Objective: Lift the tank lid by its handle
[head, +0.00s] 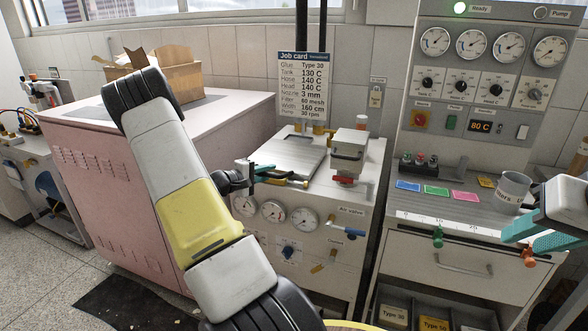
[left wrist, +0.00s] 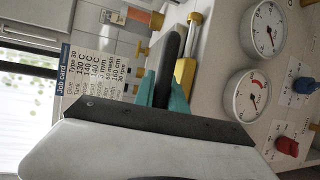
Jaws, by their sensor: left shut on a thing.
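The tank lid (head: 300,150) is a grey square plate on top of the white glue machine (head: 340,215). It looks to lie about flat; I cannot tell whether there is a gap under it. My left gripper (head: 280,176) is at the lid's front edge, its teal fingers shut on the dark bar of the handle. In the left wrist view the black handle bar (left wrist: 169,62) stands between the teal fingers, with yellow brackets (left wrist: 187,70) beside it. My right gripper (head: 545,235) is at the right edge, its teal fingers apart and empty, in front of the control bench.
The job card (head: 303,85) hangs behind. A pink cabinet (head: 110,170) with a cardboard box (head: 180,78) is at left. A mug (head: 514,188) stands on the bench near my right gripper.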

